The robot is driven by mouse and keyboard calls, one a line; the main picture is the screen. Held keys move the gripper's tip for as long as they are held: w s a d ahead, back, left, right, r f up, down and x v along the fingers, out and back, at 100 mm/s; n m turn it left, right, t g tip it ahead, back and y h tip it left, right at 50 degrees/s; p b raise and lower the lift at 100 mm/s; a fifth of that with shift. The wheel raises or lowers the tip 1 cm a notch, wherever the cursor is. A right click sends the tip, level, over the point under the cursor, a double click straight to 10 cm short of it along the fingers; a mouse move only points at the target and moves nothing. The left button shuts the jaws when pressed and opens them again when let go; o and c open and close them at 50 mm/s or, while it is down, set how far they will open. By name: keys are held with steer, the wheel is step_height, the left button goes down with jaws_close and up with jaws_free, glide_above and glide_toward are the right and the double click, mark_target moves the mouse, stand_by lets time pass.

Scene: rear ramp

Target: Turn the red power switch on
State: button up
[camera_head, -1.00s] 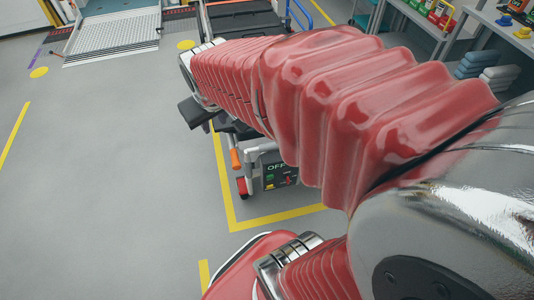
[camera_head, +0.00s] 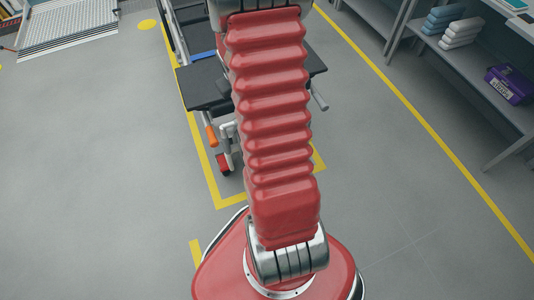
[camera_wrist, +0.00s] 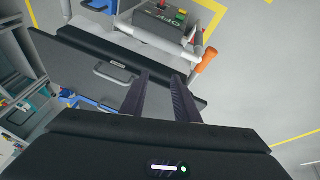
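In the wrist view, a dark grey control box (camera_wrist: 152,24) is mounted on the cart's frame at the top. Its face has lettering that seems to read OFF and a small green part (camera_wrist: 182,15). A small red part (camera_wrist: 163,3), which looks like the switch, is cut by the top edge; its position cannot be read. My gripper (camera_wrist: 161,75) is open and empty, its two dark fingers apart over the cart's black panel, short of the box in the picture. In the head view my arm hides the box and gripper.
The wheeled cart's black surface (camera_head: 203,91) and orange handle (camera_head: 211,136) stand inside yellow floor lines. The handle also shows in the wrist view (camera_wrist: 204,61). Grey shelves (camera_head: 462,82) are at right, a ramp (camera_head: 75,24) at far left. Floor at left is clear.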

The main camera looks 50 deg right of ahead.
steer(key=s+d+f, duration=0.4)
steer(key=f, duration=0.4)
steer(key=s+d+f+m, duration=0.1)
steer(key=s+d+f, duration=0.25)
steer(key=f, duration=0.55)
steer(key=s+d+f, duration=0.3)
steer(key=s+f, duration=0.1)
steer(key=f, duration=0.4)
steer(key=s+a+f+t+h, duration=0.1)
steer(key=s+f+t, duration=0.2)
steer(key=f, duration=0.7)
steer(key=s+a+f+t+h, duration=0.15)
steer(key=f+t, duration=0.25)
steer(key=f, duration=0.7)
steer(key=s+a+r+m+t+h, duration=0.1)
steer(key=s+a+r+t+h, duration=0.2)
steer(key=a+t, duration=0.2)
steer(key=a, duration=0.2)
steer(key=shift+a+r+m, duration=0.25)
steer(key=shift+a+m, duration=0.05)
